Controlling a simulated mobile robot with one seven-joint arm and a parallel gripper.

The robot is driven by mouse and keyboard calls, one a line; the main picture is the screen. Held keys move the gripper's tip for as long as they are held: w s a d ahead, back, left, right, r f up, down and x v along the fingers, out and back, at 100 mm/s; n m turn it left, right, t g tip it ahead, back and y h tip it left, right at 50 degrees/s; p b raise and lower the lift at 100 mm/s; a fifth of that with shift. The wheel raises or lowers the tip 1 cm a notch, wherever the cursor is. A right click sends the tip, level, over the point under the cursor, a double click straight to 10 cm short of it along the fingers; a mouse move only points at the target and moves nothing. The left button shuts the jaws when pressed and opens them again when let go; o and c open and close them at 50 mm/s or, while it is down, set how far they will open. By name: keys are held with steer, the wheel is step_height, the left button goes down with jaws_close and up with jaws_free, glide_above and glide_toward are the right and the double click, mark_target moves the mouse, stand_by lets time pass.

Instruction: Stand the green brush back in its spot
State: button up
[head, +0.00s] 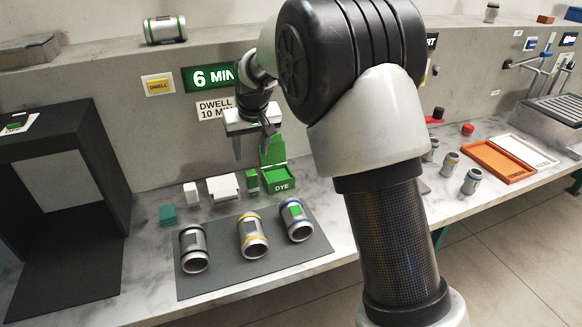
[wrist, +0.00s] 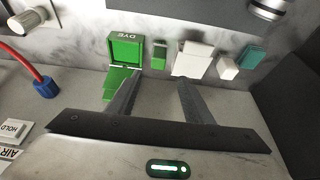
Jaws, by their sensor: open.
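A small green piece (head: 252,181) stands on the marble counter just left of the green DYE box (head: 280,179); it also shows in the wrist view (wrist: 159,55). It may be the green brush or its holder; I cannot tell which. No other clear brush shape shows. The DYE box (wrist: 125,49) has its lid raised. My gripper (head: 254,147) is open and empty above the back of the counter, behind the green piece. In the wrist view, its fingers (wrist: 157,76) point toward the gap around the green piece, with nothing between them.
A white box (head: 222,188), a white block (head: 190,194) and a teal block (head: 167,214) stand left of the green piece. Three cylindrical castings lie on a dark mat (head: 215,283) in front. A dark booth (head: 95,170) is at left, an orange tray (head: 490,160) at right.

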steer(key=s+d+r+m+t, duration=0.1)
steer(key=s+d+r, duration=0.5)
steer(key=s, duration=0.2)
steer(key=s+d+r+m, duration=0.1)
steer(key=s+d+r, duration=0.5)
steer(key=s, duration=0.2)
steer(key=s+d+f, duration=0.1)
steer(key=s+d, duration=0.2)
steer(key=s, duration=0.7)
steer(key=s+d+m+h, duration=0.1)
steer(key=s+d, duration=0.2)
steer(key=s, duration=0.7)
steer(key=shift+s+d+f, duration=0.2)
steer(key=shift+d+f, duration=0.1)
steer(key=shift+f, duration=0.05)
